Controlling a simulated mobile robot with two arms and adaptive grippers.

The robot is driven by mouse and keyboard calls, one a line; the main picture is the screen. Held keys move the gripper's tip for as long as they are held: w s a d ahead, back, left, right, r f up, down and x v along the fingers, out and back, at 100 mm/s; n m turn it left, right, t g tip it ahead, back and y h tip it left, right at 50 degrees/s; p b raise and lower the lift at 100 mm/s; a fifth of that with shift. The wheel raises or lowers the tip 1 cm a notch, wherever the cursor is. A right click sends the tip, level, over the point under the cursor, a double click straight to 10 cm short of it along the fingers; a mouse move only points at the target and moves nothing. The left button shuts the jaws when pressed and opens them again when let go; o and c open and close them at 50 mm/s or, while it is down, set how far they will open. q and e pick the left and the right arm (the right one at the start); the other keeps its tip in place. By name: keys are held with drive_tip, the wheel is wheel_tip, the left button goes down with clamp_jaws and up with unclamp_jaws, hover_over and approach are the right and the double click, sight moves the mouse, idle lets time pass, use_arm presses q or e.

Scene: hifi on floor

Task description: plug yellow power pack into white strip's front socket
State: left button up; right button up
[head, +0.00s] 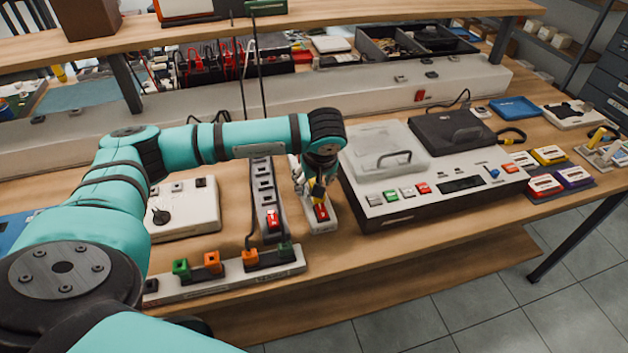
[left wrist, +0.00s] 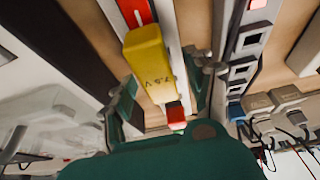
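My left gripper (head: 316,186) points down over the white strip (head: 323,225), which has a red switch at its front end. The yellow power pack (head: 318,192) is between its fingers, just behind the red switch. The arm and pack hide the sockets; I cannot tell whether the pack touches the strip. My right gripper is out of view.
A grey strip (head: 265,190) stands close to the left. A front strip (head: 205,287) holds green and orange plugs. A white device with buttons (head: 430,198) is close on the right. A white box (head: 185,215) lies at left. A shelf (head: 200,32) runs above the back.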

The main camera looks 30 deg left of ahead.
use_arm(q)
drive_tip(key=w+a+p+v, duration=0.1)
drive_tip(key=p+v, duration=0.2)
drive_tip(key=v, duration=1.4)
drive_tip(key=shift+a+r, duration=0.2)
drive_tip(key=shift+r, duration=0.5)
